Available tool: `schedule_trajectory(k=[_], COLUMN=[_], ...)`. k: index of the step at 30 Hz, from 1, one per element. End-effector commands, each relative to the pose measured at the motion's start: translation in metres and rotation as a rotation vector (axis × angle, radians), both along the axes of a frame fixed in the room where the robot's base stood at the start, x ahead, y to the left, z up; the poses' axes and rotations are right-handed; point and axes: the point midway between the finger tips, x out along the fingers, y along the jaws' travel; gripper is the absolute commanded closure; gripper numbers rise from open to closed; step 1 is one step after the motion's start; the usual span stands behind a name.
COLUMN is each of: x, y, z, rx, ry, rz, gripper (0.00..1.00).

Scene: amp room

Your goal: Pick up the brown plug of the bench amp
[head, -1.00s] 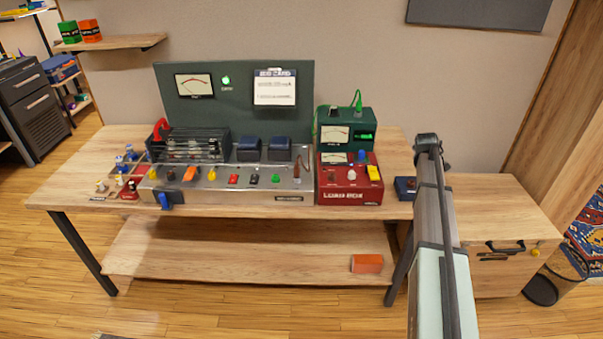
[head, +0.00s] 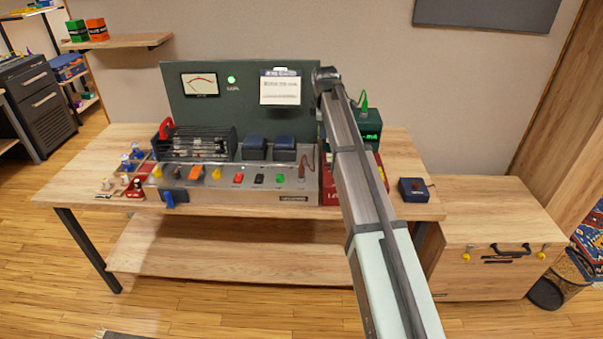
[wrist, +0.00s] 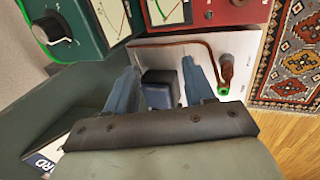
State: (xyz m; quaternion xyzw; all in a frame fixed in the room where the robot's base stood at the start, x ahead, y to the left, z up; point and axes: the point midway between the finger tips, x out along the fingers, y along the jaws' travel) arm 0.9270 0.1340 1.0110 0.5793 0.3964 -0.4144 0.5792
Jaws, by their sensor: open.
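The brown plug (head: 301,172) stands at the right end of the bench amp's grey metal deck (head: 230,181), with a brown cord rising from it. In the wrist view the plug (wrist: 227,70) is right of my gripper (wrist: 160,70), beside a green-ringed socket end (wrist: 222,90); its brown cord curves left across the deck. My gripper is open, its two bluish fingers apart, with a dark blue block (wrist: 160,88) seen beyond and between them. The right finger is closer to the plug, apart from it in the picture. In the head view my arm's end hides the fingers.
The dark green upright panel (head: 215,110) stands behind the deck. The red load box (head: 328,185) and green meter box (head: 370,125) are partly behind my arm. A small blue box (head: 414,190) sits at the table's right.

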Motion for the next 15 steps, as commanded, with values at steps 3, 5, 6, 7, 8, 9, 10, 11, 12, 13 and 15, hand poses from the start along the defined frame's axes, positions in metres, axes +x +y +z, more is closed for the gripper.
schedule_trajectory(k=[3,5,6,7,8,9,10,11,12,13,15], x=[-0.030,-0.043,-0.051,-0.056,-0.060,-0.065,-0.068,-0.070,-0.072,-0.073,-0.075], y=[0.036,0.048,0.055,0.060,0.063,0.067,0.069,0.070,0.072,0.073,0.073], z=[0.002,0.003,0.004,0.005,0.006,0.007,0.007,0.007,0.007,0.007,0.004], rx=[0.016,0.019,0.019,0.020,0.020,0.020,0.019,0.019,0.018,0.018,0.018], ry=[0.151,0.212,0.247,0.270,0.289,0.310,0.323,0.333,0.343,0.348,0.353], rz=[0.010,0.011,0.013,0.015,0.017,0.017,0.018,0.018,0.018,0.018,0.018], gripper=[0.47,0.47,0.47,0.47,0.47,0.47,0.47,0.47,0.47,0.47,0.47])
